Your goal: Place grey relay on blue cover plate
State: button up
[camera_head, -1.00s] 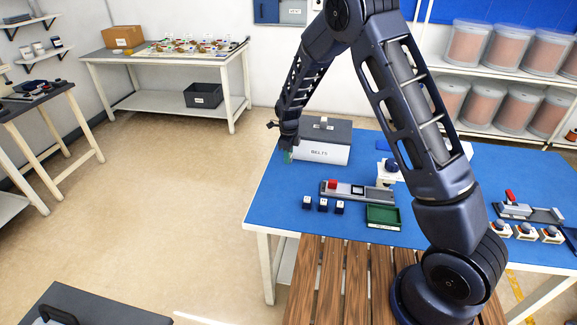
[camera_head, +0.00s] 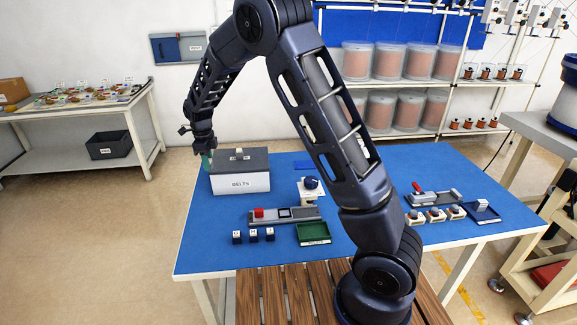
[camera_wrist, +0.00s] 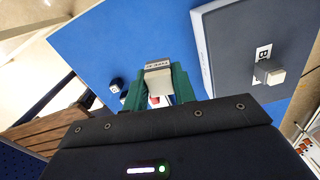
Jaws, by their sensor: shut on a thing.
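My gripper (camera_head: 206,161), with green fingers, is at the left end of the blue table, just left of the BELTS box. In the wrist view my gripper (camera_wrist: 158,90) is shut on a light grey block with a printed label, the grey relay (camera_wrist: 158,79). The relay is too small or hidden to make out in the head view. A flat, darker blue plate (camera_head: 304,165), which looks like the blue cover plate, lies at the table's back behind my arm. It is partly hidden and lies to the right of my gripper.
The BELTS box (camera_head: 240,182) with a dark knobbed lid (camera_wrist: 270,75) stands between my gripper and the plate. A grey fixture (camera_head: 285,214), several small blue blocks (camera_head: 253,235) and a green tray (camera_head: 313,233) lie in front. A blue tray (camera_head: 482,214) is at right.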

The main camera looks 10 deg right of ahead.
jog(key=w+d+m, duration=0.2)
jog(key=w+d, duration=0.7)
jog(key=w, duration=0.1)
jog(key=m, duration=0.5)
send_over(305, 164)
notch_tip(305, 164, down, 19)
jog(key=shift+a+f, duration=0.1)
jog(key=shift+f, duration=0.1)
jog(key=o, duration=1)
